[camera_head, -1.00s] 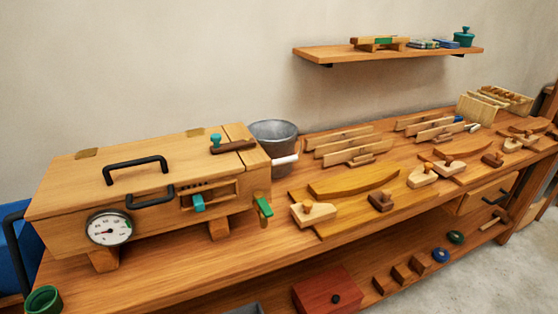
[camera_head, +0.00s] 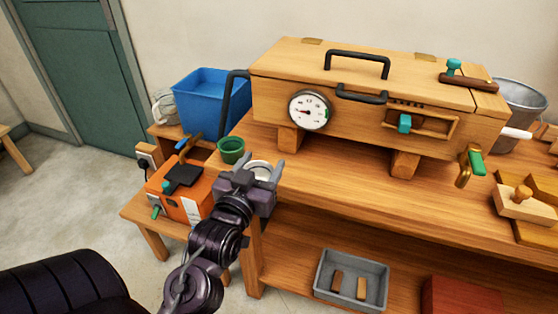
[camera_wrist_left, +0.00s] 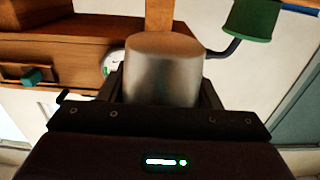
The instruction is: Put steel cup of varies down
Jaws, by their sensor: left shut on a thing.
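The steel cup (camera_wrist_left: 163,70) is a plain grey metal cylinder between the fingers of my left gripper (camera_wrist_left: 163,95) in the left wrist view. In the head view my left gripper (camera_head: 254,172) is at the left end of the workbench (camera_head: 330,175), shut on the cup. Only part of the cup's pale rim (camera_head: 259,167) shows there; the gripper hides the rest. A green cup (camera_head: 231,150) stands on the bench corner just behind and left of the gripper. My right gripper is not in view.
A wooden box with a gauge (camera_head: 308,110) stands on legs on the bench, right of my gripper. A grey tray (camera_head: 350,283) lies on the lower shelf. The bench front strip is clear.

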